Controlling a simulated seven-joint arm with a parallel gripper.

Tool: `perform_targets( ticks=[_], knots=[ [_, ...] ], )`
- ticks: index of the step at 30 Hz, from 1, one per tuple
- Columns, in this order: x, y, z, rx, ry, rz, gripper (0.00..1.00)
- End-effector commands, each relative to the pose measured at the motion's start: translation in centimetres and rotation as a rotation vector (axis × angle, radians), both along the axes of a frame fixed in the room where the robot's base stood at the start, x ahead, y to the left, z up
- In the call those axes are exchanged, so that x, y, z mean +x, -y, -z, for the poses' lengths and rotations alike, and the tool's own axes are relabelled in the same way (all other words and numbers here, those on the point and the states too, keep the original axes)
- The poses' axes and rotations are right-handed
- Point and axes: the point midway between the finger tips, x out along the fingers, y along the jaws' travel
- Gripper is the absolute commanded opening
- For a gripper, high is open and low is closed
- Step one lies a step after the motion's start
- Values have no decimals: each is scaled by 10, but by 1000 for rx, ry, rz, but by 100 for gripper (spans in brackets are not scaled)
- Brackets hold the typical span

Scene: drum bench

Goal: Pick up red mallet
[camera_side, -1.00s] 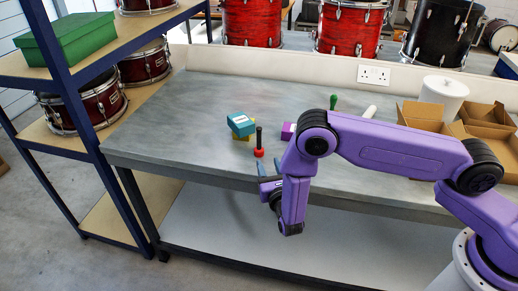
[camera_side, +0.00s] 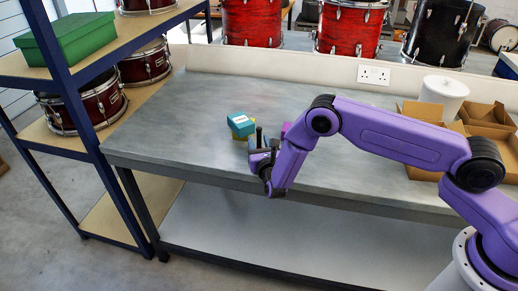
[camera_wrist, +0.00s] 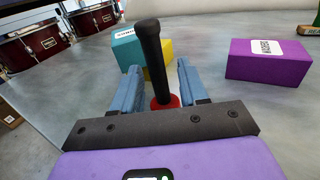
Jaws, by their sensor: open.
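The red mallet stands upright on the bench, its black handle up and its red head down. In the wrist view the red head (camera_wrist: 165,102) shows low between my fingers and the black handle (camera_wrist: 150,50) rises above them. My gripper (camera_wrist: 163,85) is open, with one blue finger on each side of the mallet, apart from it as far as I can see. In the side view my gripper (camera_side: 259,152) is low over the bench and hides the mallet's head; only the top of the handle (camera_side: 259,135) shows.
A teal box (camera_side: 241,124) on a yellow one (camera_wrist: 158,74) stands just behind the mallet. A purple box (camera_wrist: 268,62) lies to the right. Open cardboard boxes (camera_side: 420,113) and a white canister (camera_side: 443,97) stand at the right. The bench's left part is clear.

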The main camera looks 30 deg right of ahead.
Motion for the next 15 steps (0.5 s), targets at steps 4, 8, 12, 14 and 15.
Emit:
perform_targets(
  ticks=[4, 8, 12, 14, 15],
  knots=[
    [1, 0, 0, 0, 0, 0, 43],
    [1, 0, 0, 0, 0, 0, 24],
    [0, 0, 0, 0, -1, 0, 0],
    [0, 0, 0, 1, 0, 0, 0],
    [0, 0, 0, 1, 0, 0, 0]
  ],
)
